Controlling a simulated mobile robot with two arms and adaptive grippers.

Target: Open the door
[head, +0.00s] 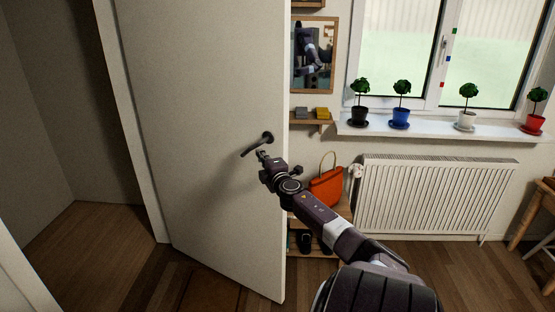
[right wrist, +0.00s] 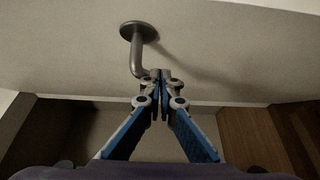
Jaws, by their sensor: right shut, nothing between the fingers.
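The white door (head: 205,90) fills the left middle of the head view. Its right edge stands free in front of the room behind, so it looks swung open at an angle. A dark metal lever handle (head: 258,144) sits near that edge, its lever pointing left. My right gripper (head: 261,155) is shut and empty, just below the handle. In the right wrist view the closed fingertips (right wrist: 160,76) are by the lower end of the handle (right wrist: 137,48) and overlap it; I cannot tell whether they touch. My left gripper is not in view.
A red-orange handbag (head: 326,187) stands on a low wooden shelf right of the door, with shoes below. A white radiator (head: 425,195) and a windowsill (head: 435,133) with potted plants are further right. Bare wooden floor (head: 90,245) shows left of the door.

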